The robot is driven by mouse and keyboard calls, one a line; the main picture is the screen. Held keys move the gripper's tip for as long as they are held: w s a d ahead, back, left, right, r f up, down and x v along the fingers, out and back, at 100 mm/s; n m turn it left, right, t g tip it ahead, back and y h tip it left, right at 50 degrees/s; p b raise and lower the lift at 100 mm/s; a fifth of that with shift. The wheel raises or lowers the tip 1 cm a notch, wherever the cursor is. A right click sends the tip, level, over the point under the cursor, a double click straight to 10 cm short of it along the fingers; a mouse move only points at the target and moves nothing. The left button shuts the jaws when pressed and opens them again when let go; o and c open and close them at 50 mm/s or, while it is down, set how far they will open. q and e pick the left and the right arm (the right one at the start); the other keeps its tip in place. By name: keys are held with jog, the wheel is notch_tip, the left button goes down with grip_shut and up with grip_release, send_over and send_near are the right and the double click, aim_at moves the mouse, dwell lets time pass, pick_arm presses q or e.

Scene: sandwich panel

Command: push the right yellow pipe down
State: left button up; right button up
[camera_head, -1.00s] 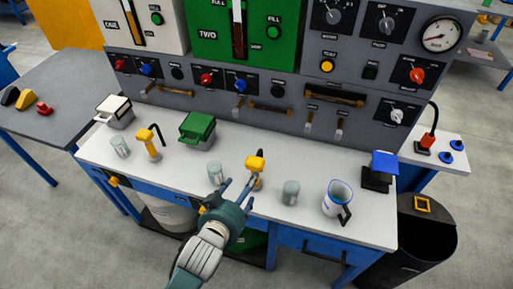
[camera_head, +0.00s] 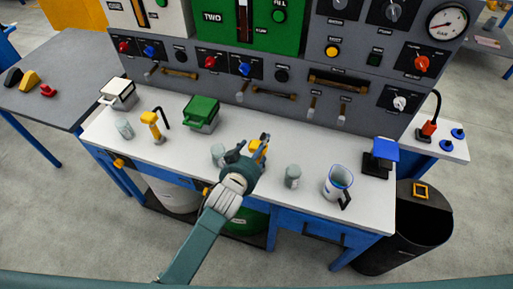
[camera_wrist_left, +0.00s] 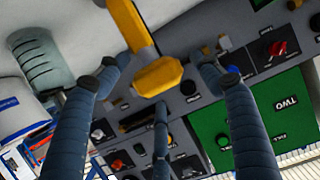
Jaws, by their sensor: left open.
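The right yellow pipe (camera_head: 255,145) stands on the white bench top, largely hidden behind my left gripper in the head view. In the left wrist view, this yellow pipe (camera_wrist_left: 155,75) shows between the spread fingers. My left gripper (camera_head: 254,146) is open around the pipe's top; whether a finger touches it I cannot tell. The left wrist view shows the gripper's blue fingers (camera_wrist_left: 160,110) apart. The left yellow pipe (camera_head: 151,122) stands upright further left, with a dark bent spout. My right gripper is not in view.
Grey cylinders stand beside the gripper, at its left (camera_head: 217,155) and right (camera_head: 293,176). The grey control panel (camera_head: 300,90) rises behind the bench.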

pick_arm(q)
jog(key=c, duration=1.7)
jog(key=shift+o, duration=0.2)
notch_tip(320, 180, down, 9)
jog(key=b, duration=0.6)
jog(key=shift+a+f, duration=0.1)
jog(key=shift+f, duration=0.05)
jog(key=o, duration=1.4)
jog(key=shift+o, duration=1.3)
jog(key=shift+s, duration=0.1)
jog(key=shift+v, duration=3.95)
